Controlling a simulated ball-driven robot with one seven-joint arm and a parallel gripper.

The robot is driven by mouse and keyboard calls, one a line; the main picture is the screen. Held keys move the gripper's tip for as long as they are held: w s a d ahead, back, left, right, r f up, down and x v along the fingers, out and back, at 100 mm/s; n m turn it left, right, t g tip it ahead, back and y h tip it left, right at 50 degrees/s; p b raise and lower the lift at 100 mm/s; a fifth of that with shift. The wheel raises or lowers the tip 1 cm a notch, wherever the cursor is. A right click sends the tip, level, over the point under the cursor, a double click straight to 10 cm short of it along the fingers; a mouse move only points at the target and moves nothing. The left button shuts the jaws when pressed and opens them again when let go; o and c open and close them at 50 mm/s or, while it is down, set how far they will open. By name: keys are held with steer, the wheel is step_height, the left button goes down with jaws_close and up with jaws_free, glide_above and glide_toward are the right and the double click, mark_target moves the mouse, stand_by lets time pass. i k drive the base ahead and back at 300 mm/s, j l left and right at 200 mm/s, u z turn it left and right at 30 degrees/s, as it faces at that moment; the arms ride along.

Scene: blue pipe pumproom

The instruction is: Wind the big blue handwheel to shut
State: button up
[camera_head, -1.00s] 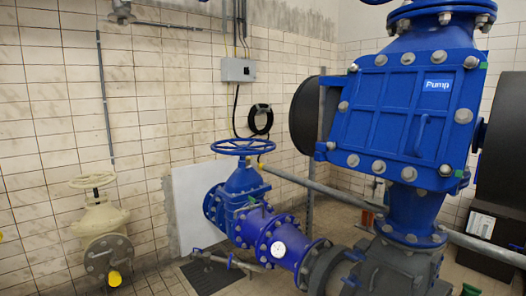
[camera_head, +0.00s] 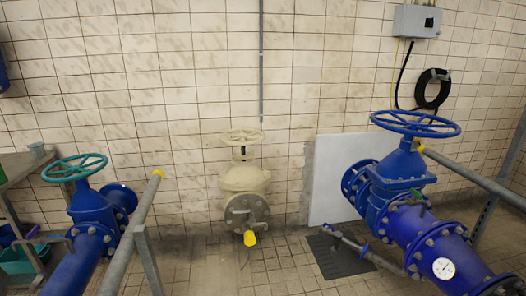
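The big blue handwheel (camera_head: 415,124) lies level on top of a blue valve (camera_head: 400,180) at the right of the head view. The valve joins a blue pipe (camera_head: 440,245) with a round white gauge (camera_head: 444,268) that runs toward the lower right. A smaller green-teal handwheel (camera_head: 75,168) tops another blue valve (camera_head: 92,212) at the left. A cream handwheel (camera_head: 242,136) tops a cream valve (camera_head: 244,180) by the wall in the middle. My gripper is not in view.
A grey rail (camera_head: 138,225) with a yellow end stands at the lower left. A second grey rail (camera_head: 475,178) runs behind the blue valve. A dark floor mat (camera_head: 338,257) lies before a white panel (camera_head: 335,180). The tiled floor (camera_head: 270,265) between the valves looks clear.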

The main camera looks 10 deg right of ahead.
mark_target(411, 127)
steer(key=i+j+z, duration=0.1)
steer(key=i, duration=0.8)
steer(key=i+j+z, duration=0.1)
steer(key=i, duration=0.8)
steer(key=i+l+z, duration=0.1)
steer(key=i+z, duration=0.15)
steer(key=z, duration=0.15)
steer(key=i+z, duration=0.55)
steer(key=z, duration=0.2)
steer(key=i+j+z, duration=0.35)
steer(key=k+l, duration=0.1)
steer(key=l, duration=0.05)
